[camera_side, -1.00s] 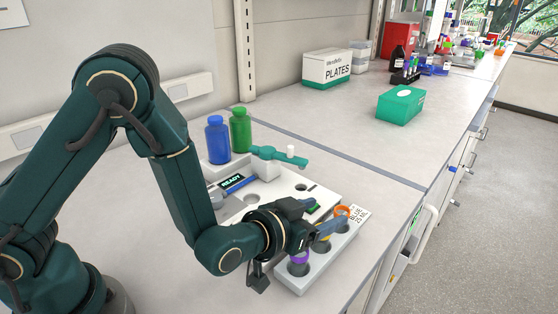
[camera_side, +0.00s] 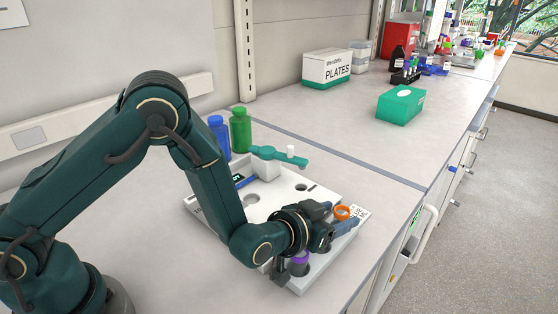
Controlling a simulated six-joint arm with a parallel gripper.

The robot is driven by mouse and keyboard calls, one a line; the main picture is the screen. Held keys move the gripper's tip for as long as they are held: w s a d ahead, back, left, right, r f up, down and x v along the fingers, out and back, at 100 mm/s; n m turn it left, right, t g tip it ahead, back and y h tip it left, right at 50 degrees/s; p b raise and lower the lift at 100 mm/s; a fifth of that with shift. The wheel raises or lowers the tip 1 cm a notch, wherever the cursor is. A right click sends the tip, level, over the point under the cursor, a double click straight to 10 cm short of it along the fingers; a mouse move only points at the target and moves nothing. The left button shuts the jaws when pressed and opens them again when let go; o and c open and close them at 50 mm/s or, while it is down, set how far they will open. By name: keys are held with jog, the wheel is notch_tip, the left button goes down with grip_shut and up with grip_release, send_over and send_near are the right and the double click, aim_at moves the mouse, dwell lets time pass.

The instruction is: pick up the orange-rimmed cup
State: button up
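The orange-rimmed cup (camera_side: 342,212) sits in the far end of a white cup rack (camera_side: 318,272), beside a printed label. My gripper (camera_side: 336,217) is at the cup, with one blue-grey finger on its left side and the other on its near side. The fingers are spread apart, and I see no clear contact with the cup. The cup's lower body is hidden by the rack and the near finger. A purple-rimmed cup (camera_side: 299,266) sits at the rack's near end. The middle of the rack is hidden behind my gripper.
A white device (camera_side: 285,190) with a teal arm (camera_side: 278,156) stands just behind the rack. Blue (camera_side: 218,138) and green (camera_side: 240,130) bottles stand behind it. A teal box (camera_side: 400,105) and a PLATES box (camera_side: 327,68) are farther back. The bench is clear right of the device.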

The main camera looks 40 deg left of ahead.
grip_shut()
jog(key=shift+r, duration=0.1)
